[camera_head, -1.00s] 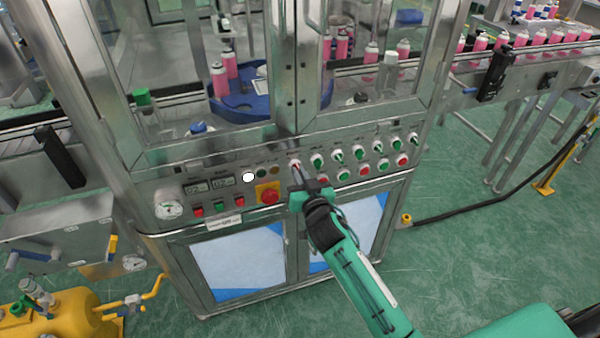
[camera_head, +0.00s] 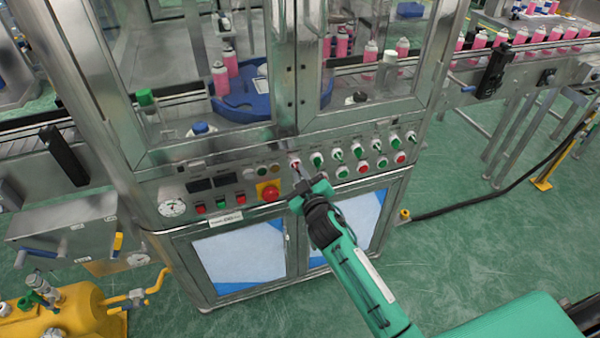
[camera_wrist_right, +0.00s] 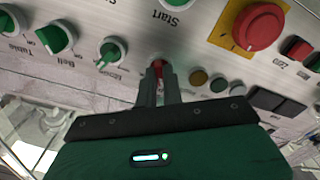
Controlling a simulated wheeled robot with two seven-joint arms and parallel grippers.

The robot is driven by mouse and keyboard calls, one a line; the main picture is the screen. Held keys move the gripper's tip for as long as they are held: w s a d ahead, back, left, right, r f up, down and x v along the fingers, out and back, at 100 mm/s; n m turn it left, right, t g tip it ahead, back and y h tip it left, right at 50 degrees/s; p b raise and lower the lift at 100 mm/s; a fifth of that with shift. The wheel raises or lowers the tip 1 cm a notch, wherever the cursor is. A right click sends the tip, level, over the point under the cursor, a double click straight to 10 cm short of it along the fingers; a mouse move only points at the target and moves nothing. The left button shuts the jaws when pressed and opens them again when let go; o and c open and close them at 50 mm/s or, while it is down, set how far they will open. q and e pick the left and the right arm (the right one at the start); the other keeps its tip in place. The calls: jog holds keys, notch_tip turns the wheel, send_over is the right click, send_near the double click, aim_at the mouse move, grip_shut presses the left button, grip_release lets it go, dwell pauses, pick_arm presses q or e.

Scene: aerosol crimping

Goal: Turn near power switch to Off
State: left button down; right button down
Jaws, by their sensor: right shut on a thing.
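The power switch is a red-handled rotary knob (camera_head: 294,164) at the left end of the upper row of knobs on the machine's control panel. In the right wrist view its red handle (camera_wrist_right: 158,68) shows between my fingertips. My right gripper (camera_head: 301,175) is shut on it, its fingers reaching to the panel. The fingers hide part of the knob, so its exact angle is hard to read. The two small displays (camera_head: 212,182) on the panel are dark. My left gripper is not in view.
A red emergency button (camera_head: 269,193) on a yellow plate sits left of my fingers. Several green-handled knobs (camera_head: 337,154) continue to the right. Glass doors with pink cans stand above, and a conveyor (camera_head: 540,50) runs at the right.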

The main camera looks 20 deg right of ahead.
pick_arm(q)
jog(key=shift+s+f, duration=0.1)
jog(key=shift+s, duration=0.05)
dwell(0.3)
pick_arm(e)
jog(key=c, duration=1.5)
grip_release()
jog(key=shift+c, duration=0.2)
jog(key=shift+s, duration=0.25)
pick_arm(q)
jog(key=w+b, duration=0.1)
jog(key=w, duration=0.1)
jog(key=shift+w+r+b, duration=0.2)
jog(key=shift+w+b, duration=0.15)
pick_arm(e)
jog(key=s, duration=1.3)
jog(key=shift+s+d, duration=0.15)
jog(key=shift+d, duration=0.1)
